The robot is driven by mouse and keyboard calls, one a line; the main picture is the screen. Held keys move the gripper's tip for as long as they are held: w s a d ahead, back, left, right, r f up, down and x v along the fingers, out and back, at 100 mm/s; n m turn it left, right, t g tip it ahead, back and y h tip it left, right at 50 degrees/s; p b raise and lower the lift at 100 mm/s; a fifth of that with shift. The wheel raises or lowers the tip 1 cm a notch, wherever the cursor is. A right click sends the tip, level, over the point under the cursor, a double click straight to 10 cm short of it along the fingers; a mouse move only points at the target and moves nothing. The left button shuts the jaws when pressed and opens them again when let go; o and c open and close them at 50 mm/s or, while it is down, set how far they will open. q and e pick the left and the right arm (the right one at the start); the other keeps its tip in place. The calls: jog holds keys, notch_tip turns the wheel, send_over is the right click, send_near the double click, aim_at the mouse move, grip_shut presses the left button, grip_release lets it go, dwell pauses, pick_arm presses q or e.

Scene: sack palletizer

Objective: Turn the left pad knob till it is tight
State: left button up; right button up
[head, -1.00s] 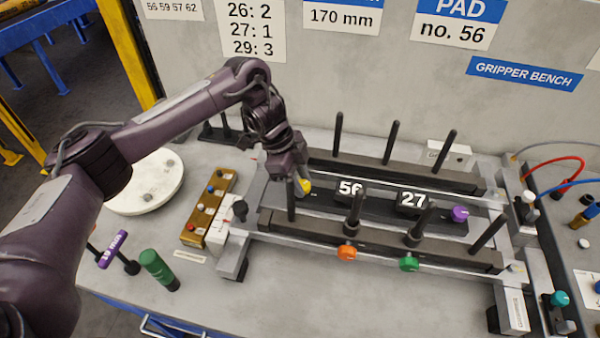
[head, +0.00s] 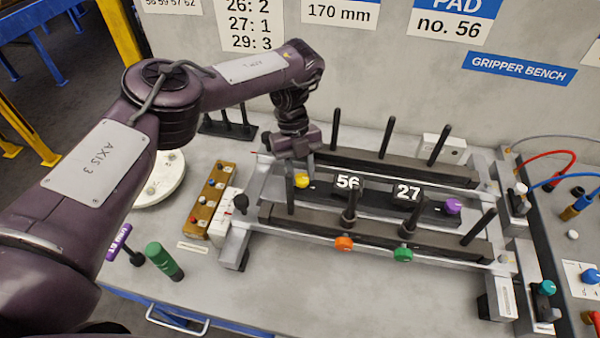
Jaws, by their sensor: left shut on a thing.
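My left gripper (head: 302,172) reaches down at the left end of the gripper bench's frame. It is shut on the yellow knob (head: 301,181), whose lower part shows below the fingers; the fingers hide the rest. The knob sits at the left end of a dark bar (head: 376,203) that lies between two dark rails with upright pegs. Number tags 56 (head: 347,181) and 27 (head: 407,192) stand at this bar. A purple knob (head: 453,206) is at its right end. An orange knob (head: 344,243) and a green knob (head: 403,254) sit at the front rail. My right gripper is out of view.
A brass block with small coloured knobs (head: 212,202) stands left of the frame. Hoses (head: 550,167) run at the right. The bench front is clear.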

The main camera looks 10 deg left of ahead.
pick_arm(q)
jog(key=shift+w+d+m+y+b, duration=0.1)
jog(key=shift+m+y+b, duration=0.2)
jog(key=shift+m+b, duration=0.5)
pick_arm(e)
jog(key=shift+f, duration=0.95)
pick_arm(q)
jog(key=o, duration=0.9)
jog(key=shift+o, duration=0.2)
